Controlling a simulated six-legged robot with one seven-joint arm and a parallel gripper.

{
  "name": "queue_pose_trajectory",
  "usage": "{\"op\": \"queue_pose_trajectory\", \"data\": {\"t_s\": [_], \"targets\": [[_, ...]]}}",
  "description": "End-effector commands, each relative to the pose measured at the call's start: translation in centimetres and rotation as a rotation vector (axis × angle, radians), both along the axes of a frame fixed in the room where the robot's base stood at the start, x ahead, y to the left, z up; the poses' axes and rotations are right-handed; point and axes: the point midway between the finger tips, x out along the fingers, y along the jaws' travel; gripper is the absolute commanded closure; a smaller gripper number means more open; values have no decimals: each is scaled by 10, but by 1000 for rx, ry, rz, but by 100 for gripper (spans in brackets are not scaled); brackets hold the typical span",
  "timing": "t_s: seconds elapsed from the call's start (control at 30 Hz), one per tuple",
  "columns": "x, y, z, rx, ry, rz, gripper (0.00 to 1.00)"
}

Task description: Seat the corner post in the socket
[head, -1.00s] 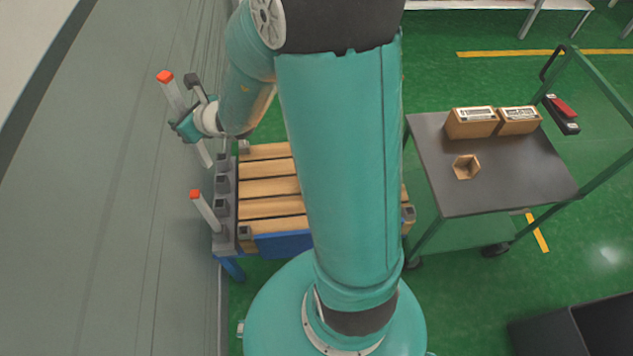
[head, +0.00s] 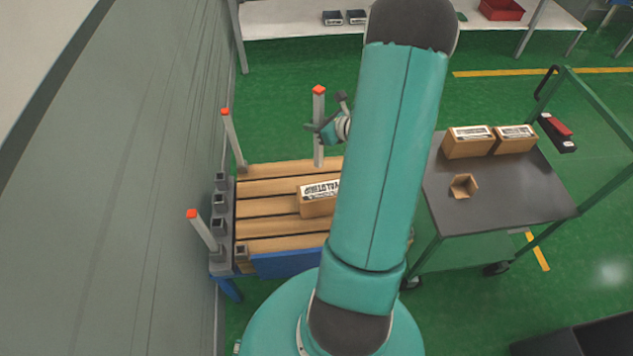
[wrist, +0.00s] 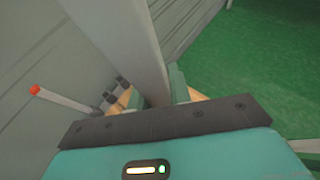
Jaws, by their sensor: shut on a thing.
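A grey corner post (head: 319,108) with an orange top stands near upright in my gripper (head: 321,130), over the far edge of the slatted bed (head: 270,225). In the wrist view the post (wrist: 138,45) runs between the fingers. Its lower end is near the far slat; I cannot tell whether it is in a socket. A second post (head: 234,140) stands at the far left corner, and a third post (head: 204,230) leans at the near left. Several dark sockets (head: 219,200) line the bed's left side. A socket (head: 240,251) shows at the near left corner.
A labelled box (head: 317,205) lies on the slats. A wall (head: 150,190) rises close on the left. A cart (head: 490,205) with boxes stands on the right. A white bench (head: 420,22) is at the back. Green floor behind the bed is clear.

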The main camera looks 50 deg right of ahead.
Motion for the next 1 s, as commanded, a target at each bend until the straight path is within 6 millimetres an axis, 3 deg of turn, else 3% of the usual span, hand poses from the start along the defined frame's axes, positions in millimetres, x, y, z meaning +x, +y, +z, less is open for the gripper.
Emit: {"op": "queue_pose_trajectory", "data": {"t_s": [0.2, 0.5, 1.0], "targets": [[1, 3, -51, 7, 2, 2, 100], [2, 3, -113, 4, 0, 2, 100], [2, 2, -163, 0, -1, 2, 100]]}}
